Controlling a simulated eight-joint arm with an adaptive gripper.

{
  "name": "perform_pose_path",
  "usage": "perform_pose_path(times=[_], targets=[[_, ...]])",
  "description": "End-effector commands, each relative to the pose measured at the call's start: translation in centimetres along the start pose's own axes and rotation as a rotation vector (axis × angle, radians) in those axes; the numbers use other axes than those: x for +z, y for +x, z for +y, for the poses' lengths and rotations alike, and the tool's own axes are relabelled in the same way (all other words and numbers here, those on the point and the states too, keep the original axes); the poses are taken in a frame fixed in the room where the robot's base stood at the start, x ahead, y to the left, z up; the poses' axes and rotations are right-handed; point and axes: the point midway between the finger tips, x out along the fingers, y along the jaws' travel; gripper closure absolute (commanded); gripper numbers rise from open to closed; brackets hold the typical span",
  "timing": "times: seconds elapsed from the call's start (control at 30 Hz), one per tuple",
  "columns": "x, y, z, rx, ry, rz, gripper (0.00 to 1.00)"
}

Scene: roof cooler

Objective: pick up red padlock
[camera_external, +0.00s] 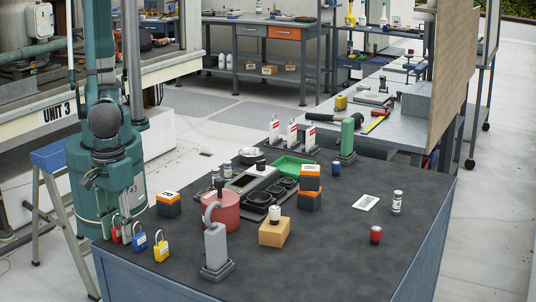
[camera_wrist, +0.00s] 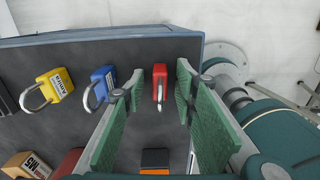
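The red padlock (camera_external: 116,234) sits at the left corner of the dark worktop (camera_external: 290,265) in the external view, at the left end of a row of three padlocks. In the wrist view the red padlock (camera_wrist: 160,76) shows with its shackle in the gap between the fingers of my gripper (camera_wrist: 157,83). The fingers have green pads and stand open on either side of it, with visible gaps and no contact. How far the tips are above it is unclear.
A blue padlock (camera_external: 140,242) and a yellow padlock (camera_external: 161,249) stand just right of the red one. In the wrist view the blue padlock (camera_wrist: 101,83) is close to the left finger. A grey metal piece (camera_external: 216,250) and a red cylinder (camera_external: 223,212) stand farther right.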

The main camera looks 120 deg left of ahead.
Motion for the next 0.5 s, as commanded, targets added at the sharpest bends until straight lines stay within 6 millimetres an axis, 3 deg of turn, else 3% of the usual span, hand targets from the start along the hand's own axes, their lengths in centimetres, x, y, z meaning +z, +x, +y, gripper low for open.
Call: perform_pose_path(times=[0.37,0.5], targets=[[-0.01,-0.02,-0.01,0.000,0.000,0.000,0.71],[-0.01,-0.02,-0.01,0.000,0.000,0.000,0.87]])
